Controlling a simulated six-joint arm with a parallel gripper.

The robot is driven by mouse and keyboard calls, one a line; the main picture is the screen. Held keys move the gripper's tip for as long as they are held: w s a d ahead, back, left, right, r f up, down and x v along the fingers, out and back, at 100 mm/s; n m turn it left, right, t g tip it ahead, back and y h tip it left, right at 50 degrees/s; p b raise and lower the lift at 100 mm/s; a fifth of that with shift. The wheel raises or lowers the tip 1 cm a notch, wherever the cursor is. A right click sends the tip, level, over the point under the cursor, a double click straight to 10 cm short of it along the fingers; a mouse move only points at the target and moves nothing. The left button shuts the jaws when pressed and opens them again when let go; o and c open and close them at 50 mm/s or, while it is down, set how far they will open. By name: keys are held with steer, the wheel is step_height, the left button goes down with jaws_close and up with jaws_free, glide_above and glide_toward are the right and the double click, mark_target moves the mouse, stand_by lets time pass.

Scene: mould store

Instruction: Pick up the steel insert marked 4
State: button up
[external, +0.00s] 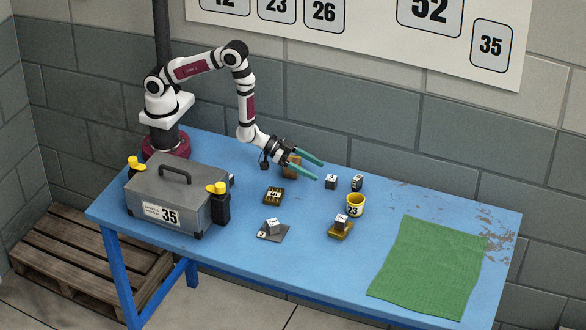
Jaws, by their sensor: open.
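Several small steel blocks lie on the blue table, their marks too small to read surely, so I cannot tell which is marked 4. One steel block (331,182) stands just below my fingertips in the picture, with another steel block (357,183) to its right. A third block (341,221) sits on a brass-coloured plate (340,233).
A dark brass block (273,195) lies left of centre. A grey case (177,190) marked 35 with yellow-topped clamps fills the table's left end. A green cloth (428,268) covers much of the right end.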

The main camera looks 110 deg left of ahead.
mark_target(330, 177)
steer(key=x, duration=0.4)
steer(key=shift+w+f, duration=0.1)
steer(key=shift+w, duration=0.05)
jaws_close()
